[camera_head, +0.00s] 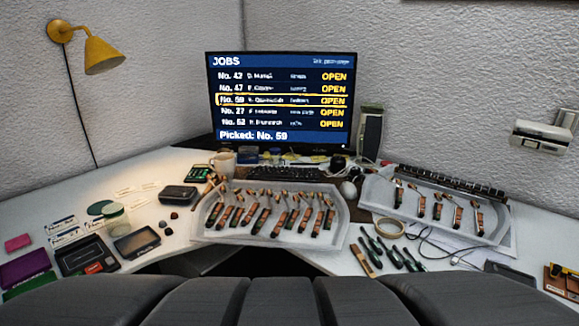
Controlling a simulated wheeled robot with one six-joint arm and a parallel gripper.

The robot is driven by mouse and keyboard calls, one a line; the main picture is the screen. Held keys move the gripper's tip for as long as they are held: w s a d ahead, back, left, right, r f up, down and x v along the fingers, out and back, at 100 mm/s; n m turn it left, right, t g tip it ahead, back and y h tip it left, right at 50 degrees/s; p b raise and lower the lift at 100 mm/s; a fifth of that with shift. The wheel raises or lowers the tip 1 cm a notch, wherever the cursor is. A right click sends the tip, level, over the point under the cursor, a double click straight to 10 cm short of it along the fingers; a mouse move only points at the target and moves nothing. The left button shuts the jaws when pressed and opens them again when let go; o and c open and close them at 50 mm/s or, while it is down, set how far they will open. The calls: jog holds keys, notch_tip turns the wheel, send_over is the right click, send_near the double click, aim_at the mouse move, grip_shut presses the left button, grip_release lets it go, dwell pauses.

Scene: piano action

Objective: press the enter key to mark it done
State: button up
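The monitor (280,100) at the back of the desk shows a JOBS list, with every row marked OPEN. The No. 59 row has a yellow frame, and the bottom line reads "Picked: No. 59". A dark keyboard (287,174) lies in front of the monitor, behind a pale tray. Its enter key is too small to make out. The mouse (348,189) is to the right of the keyboard. My gripper is not in view.
The pale tray (212,236) with several hammer-like parts stands before the keyboard. A second tray (374,201) is at right. A mug (223,161) stands left of the keyboard; pliers and a tape roll (390,228) lie front right. Dark grey padded shapes fill the bottom edge.

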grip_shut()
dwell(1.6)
